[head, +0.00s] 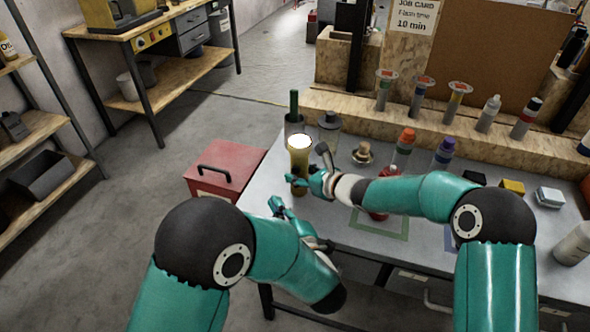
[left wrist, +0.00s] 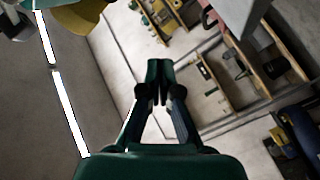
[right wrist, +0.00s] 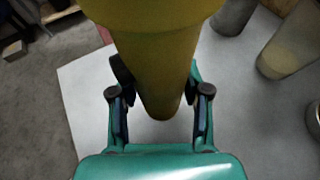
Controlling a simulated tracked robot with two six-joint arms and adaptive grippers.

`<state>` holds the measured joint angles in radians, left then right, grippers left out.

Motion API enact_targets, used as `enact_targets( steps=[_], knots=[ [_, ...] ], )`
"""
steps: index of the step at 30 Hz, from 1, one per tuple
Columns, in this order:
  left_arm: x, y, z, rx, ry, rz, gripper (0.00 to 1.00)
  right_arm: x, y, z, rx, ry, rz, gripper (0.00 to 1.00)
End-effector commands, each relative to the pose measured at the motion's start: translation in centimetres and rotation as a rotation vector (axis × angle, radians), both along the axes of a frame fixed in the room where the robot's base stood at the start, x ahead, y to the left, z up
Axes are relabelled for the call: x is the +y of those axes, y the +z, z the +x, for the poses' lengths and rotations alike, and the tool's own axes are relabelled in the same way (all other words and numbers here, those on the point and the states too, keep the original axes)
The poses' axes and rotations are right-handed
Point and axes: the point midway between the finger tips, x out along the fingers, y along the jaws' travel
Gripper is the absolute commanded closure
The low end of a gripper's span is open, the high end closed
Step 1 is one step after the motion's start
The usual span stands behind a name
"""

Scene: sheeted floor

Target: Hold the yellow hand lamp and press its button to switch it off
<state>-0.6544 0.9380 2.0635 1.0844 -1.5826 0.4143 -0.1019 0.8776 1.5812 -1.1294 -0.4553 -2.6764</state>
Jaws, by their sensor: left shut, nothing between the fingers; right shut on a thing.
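The yellow hand lamp (head: 299,160) stands upright near the table's left edge, its top glowing white. My right gripper (head: 299,183) is shut around its lower body; in the right wrist view the lamp (right wrist: 155,55) fills the space between the fingers (right wrist: 160,112). I cannot tell whether its lower end touches the table. The lamp's button is not visible. My left gripper (head: 277,205) is shut and empty, below and left of the lamp, apart from it. The left wrist view shows its fingers (left wrist: 159,80) together, and a yellow part, perhaps the lamp (left wrist: 88,18), at the upper left.
A red box (head: 226,168) stands left of the table (head: 318,232). Several bottles, including an orange-capped one (head: 404,142), stand to the right. A wooden ledge (head: 450,130) runs along the back.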

Motion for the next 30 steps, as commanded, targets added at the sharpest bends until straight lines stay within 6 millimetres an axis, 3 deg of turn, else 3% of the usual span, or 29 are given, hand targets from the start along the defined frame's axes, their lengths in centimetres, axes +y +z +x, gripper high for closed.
enact_targets(
  steps=[18,30],
  knots=[
    [-2.6,0.0,6.7,-0.001,0.000,0.001,1.00,0.0,0.0,0.0,0.000,0.000,0.000,0.94],
    [-2.8,0.0,7.5,0.000,-0.001,0.001,1.00,0.0,0.0,0.0,0.001,0.000,-0.001,0.94]
  ],
)
